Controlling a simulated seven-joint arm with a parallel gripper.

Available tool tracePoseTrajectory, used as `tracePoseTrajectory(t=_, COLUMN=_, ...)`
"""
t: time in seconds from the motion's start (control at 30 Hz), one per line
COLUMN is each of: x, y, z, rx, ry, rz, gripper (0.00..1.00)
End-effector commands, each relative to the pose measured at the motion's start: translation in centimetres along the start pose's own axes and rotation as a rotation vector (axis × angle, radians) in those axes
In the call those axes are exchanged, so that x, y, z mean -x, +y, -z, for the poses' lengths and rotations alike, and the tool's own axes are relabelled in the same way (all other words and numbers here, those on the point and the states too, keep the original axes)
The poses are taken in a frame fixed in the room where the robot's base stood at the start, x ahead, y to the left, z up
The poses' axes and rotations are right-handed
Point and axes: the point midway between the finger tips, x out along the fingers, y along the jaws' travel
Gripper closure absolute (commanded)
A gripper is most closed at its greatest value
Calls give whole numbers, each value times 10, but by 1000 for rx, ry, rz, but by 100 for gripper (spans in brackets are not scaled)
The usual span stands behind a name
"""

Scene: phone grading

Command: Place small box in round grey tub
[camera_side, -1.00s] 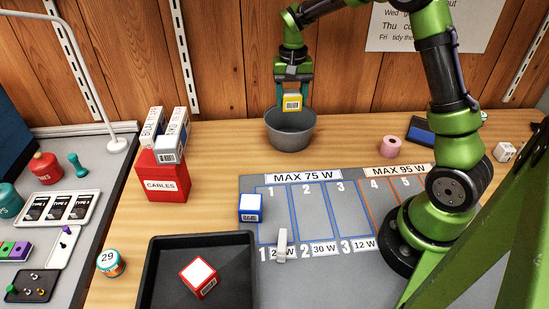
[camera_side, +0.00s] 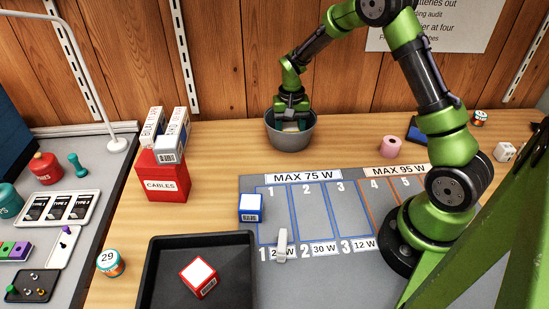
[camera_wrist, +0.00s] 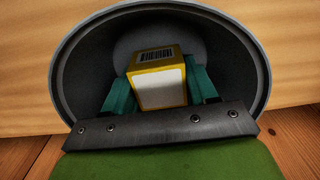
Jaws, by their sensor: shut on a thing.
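The round grey tub (camera_side: 290,143) stands at the back of the wooden table; its rim (camera_wrist: 262,75) also shows in the wrist view. My gripper (camera_side: 291,125) is down inside the tub's mouth. In the wrist view, its teal fingers (camera_wrist: 162,92) are shut on a small yellow and white box (camera_wrist: 158,84) with a barcode. The box is within the tub's rim. I cannot tell whether it touches the tub's floor. In the side view the tub wall and my gripper hide most of the box.
A grey mat (camera_side: 330,205) with marked lanes lies in front of the tub, with a blue and white box (camera_side: 250,208) on it. A black tray (camera_side: 235,262) holds a red and white box (camera_side: 198,278). A red cables box (camera_side: 163,178) stands left; a pink roll (camera_side: 390,146) lies right.

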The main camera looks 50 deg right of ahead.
Motion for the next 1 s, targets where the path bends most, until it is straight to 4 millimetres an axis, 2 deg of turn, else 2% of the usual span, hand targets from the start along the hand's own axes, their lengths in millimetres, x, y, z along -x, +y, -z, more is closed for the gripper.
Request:
tracePoseTrajectory(t=0.17, x=-2, y=0, z=0, rx=1, ry=0, rz=0, gripper=74)
tracePoseTrajectory(t=0.2, x=-3, y=0, z=0, rx=1, ry=1, rz=0, gripper=41)
tracePoseTrajectory(t=0.37, x=-3, y=0, z=0, rx=1, ry=1, rz=0, gripper=17)
tracePoseTrajectory(t=0.73, x=4, y=0, z=0, rx=1, ry=2, rz=1, gripper=17)
tracePoseTrajectory(t=0.87, x=24, y=-1, z=1, rx=3, ry=6, rz=2, gripper=17)
tracePoseTrajectory(t=1.0, x=55, y=-1, z=1, rx=2, ry=7, rz=3, gripper=17)
